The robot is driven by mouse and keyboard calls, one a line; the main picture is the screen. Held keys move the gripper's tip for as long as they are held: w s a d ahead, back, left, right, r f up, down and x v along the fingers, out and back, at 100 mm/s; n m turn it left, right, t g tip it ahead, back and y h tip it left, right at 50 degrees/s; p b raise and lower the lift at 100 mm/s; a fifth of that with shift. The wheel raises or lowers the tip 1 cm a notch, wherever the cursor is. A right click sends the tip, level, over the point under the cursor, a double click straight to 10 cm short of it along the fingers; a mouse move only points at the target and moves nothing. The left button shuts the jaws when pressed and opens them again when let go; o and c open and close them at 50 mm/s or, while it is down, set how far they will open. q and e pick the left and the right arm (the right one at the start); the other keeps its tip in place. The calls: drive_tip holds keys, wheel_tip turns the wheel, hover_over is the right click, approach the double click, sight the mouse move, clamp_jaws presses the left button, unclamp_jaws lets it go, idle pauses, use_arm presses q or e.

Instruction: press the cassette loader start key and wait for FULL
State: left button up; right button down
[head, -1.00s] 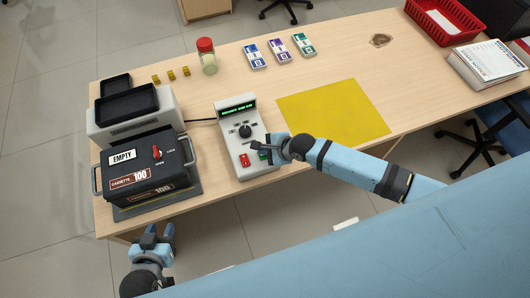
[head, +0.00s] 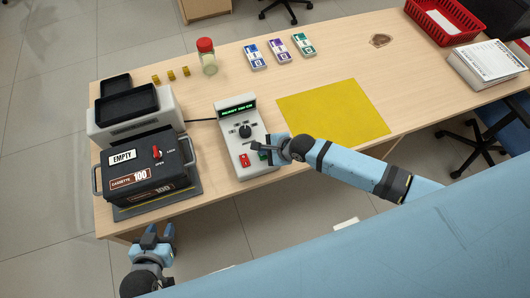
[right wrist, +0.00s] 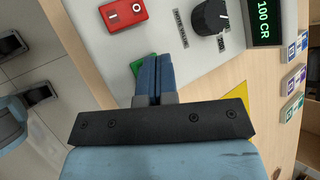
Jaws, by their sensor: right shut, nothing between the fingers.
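The control unit (head: 238,128) is a pale box on the counter with a dark knob, a red key (head: 244,160) and a lit green display (head: 238,111). In the right wrist view the display (right wrist: 264,20) ends in "100 CR". A green key (right wrist: 137,66) is partly hidden by my right gripper (right wrist: 152,62), which is shut and empty with its tips over it; contact is unclear. The black cassette (head: 147,168) reads "CASSETTE 100" and "EMPTY", with a red lever, in the grey loader (head: 100,138). My left gripper (head: 158,231) is open and empty before the counter's front edge.
Black trays (head: 126,104) top the loader. Yellow blocks (head: 171,75), a red-lidded jar (head: 207,58) and banknote bundles (head: 279,50) lie behind. A yellow mat (head: 333,112) lies right of the control unit. A red basket (head: 446,25) stands far right.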

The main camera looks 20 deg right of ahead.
drive_tip(key=shift+f, duration=0.25)
drive_tip(key=shift+f, duration=0.45)
idle(0.6)
drive_tip(key=shift+r+p, duration=0.85)
drive_tip(key=shift+p, duration=0.2)
wheel_tip(320, 180, up, 3)
drive_tip(key=p, duration=0.3)
drive_tip(key=shift+f, duration=0.15)
drive_tip(key=shift+r, duration=1.2)
